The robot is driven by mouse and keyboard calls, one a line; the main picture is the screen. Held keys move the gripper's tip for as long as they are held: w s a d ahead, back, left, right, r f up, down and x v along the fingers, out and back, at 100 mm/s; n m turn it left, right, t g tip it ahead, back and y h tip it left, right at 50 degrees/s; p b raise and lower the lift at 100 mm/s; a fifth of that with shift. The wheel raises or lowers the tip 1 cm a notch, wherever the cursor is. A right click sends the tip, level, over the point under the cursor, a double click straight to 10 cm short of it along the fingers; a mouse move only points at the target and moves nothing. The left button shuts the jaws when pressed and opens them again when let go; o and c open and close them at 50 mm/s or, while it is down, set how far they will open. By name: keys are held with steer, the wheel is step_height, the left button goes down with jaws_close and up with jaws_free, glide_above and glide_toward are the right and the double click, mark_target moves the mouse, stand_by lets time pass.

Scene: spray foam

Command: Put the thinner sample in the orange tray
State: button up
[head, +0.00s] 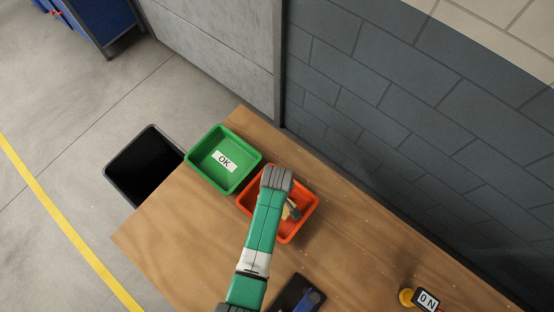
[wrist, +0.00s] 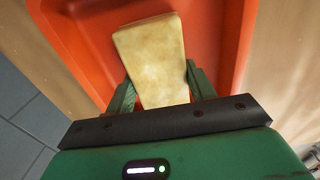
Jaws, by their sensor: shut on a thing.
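My gripper (wrist: 160,95) is shut on a pale yellow foam sample (wrist: 152,50) in the wrist view. The sample is a flat block with its far end pointing away from my gripper. The orange tray (wrist: 78,38) lies behind and below the sample in that view. In the head view my gripper is over the orange tray (head: 289,233), and my arm hides part of it. A small part of the sample (head: 286,212) shows there beside my gripper. I cannot tell whether the sample touches the tray floor.
A green tray (head: 208,176) with an OK label stands left of the orange tray. A black bin (head: 124,172) is beyond the table's left edge. A dark device (head: 292,292) with a blue part lies at the front. A wall runs behind the wooden table (head: 180,240).

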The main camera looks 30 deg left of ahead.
steer(key=shift+f, duration=0.15)
steer(key=o, duration=1)
step_height(320, 180, up, 12)
steer(key=p, duration=0.2)
steer(key=shift+r, duration=0.2)
